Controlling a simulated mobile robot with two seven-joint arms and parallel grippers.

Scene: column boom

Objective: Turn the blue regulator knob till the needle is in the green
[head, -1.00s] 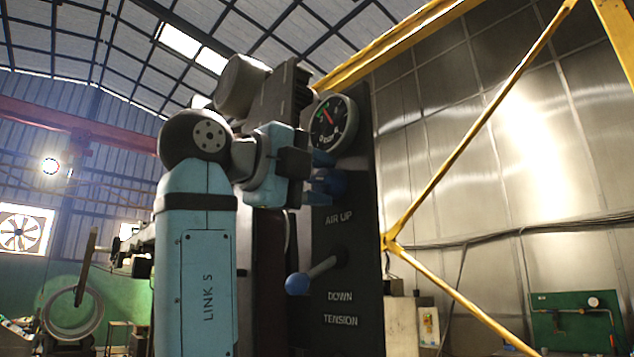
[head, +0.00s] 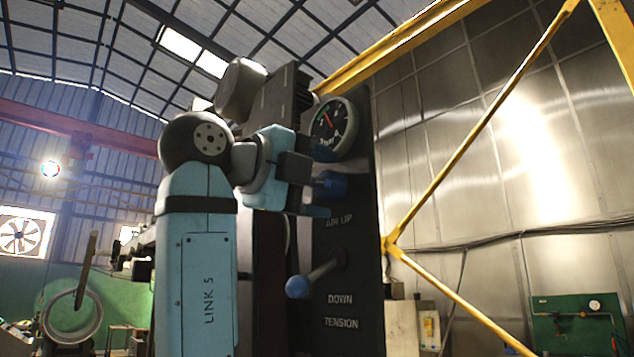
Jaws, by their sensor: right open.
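The blue regulator knob (head: 332,185) sits on the dark panel (head: 352,275), just below the round gauge (head: 334,128). My right gripper (head: 321,183) is open, one finger above the knob and one below it. The lower finger stands clear of the knob; I cannot tell if the upper one touches it. The gauge has a black face with a short green band at its upper left and a red needle pointing up-left near that band. The exact needle position is too small to tell. My left gripper is not in view.
A lever with a blue ball (head: 297,287) sticks out of the panel below the knob, by the AIR UP, DOWN and TENSION labels. A yellow frame (head: 440,180) and a metal wall (head: 490,180) stand to the right. My right arm covers the panel's left side.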

